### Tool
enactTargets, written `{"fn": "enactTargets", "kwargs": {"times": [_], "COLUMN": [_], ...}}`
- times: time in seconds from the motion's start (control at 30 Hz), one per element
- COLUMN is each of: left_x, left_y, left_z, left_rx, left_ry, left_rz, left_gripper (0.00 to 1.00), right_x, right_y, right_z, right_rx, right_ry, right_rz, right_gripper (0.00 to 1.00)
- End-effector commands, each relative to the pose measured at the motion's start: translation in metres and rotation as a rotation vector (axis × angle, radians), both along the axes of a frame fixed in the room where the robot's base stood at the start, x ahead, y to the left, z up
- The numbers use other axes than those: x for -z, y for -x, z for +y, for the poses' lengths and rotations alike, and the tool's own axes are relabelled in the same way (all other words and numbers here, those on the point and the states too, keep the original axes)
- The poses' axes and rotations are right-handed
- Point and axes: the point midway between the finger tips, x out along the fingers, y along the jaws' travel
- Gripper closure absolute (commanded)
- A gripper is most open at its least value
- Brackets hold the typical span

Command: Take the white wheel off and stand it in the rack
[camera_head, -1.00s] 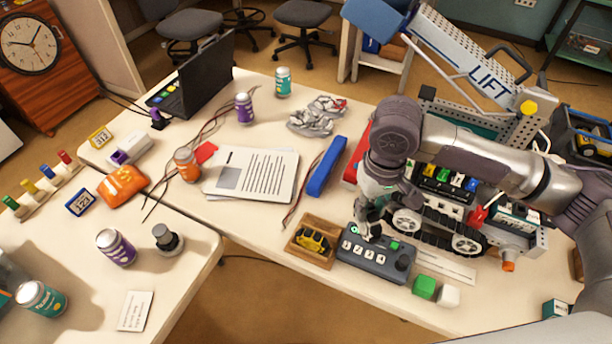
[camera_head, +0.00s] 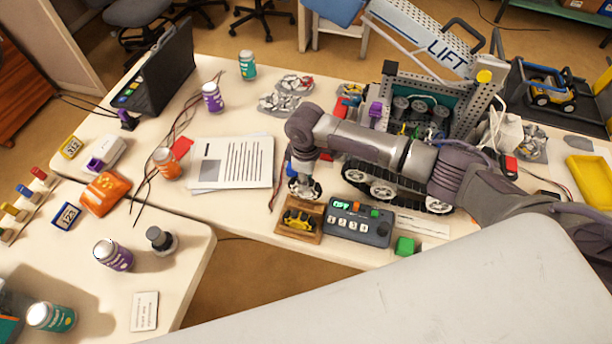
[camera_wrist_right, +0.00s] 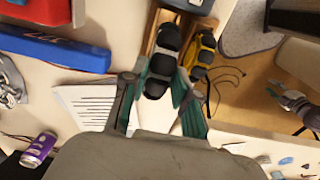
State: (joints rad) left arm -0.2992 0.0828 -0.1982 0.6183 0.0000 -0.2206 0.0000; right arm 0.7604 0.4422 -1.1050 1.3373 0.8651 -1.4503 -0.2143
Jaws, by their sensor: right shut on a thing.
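My right gripper (camera_head: 303,180) is shut on a wheel with black rollers and pale hub parts (camera_head: 311,189). In the right wrist view the wheel (camera_wrist_right: 160,68) is seen edge-on between the teal-lined fingers (camera_wrist_right: 158,95). The wooden rack (camera_head: 283,231) is just below it. A yellow-and-black wheel (camera_head: 299,219) stands in the rack, and it shows beside the held wheel in the wrist view (camera_wrist_right: 205,55). I cannot tell whether the held wheel touches the rack. The tracked robot (camera_head: 385,190) is partly behind my right arm.
A dark control box (camera_head: 358,222) with buttons stands right beside the rack, with a green cube (camera_head: 404,246) near it. Papers (camera_head: 232,163) lie to the left. A blue bar (camera_wrist_right: 50,50) lies near the gripper. The table's front edge is close to the rack.

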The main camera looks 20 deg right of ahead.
Motion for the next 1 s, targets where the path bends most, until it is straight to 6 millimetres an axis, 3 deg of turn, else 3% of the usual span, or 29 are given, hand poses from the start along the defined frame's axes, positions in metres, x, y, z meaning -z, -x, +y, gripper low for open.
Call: {"fn": "enactTargets", "kwargs": {"times": [0.43,1.0], "left_x": [0.040,0.027], "left_y": [-0.002,-0.001], "left_z": [0.000,-0.006], "left_rx": [-0.001,0.003], "left_ry": [0.001,0.007], "left_rz": [-0.003,-0.003], "left_gripper": [0.60,0.60], "right_x": [0.036,0.031], "right_y": [0.000,0.001], "right_z": [0.000,-0.002], "right_rx": [0.000,0.001], "right_ry": [0.001,-0.001], "right_rz": [-0.001,-0.001], "right_gripper": [1.00,1.00]}}
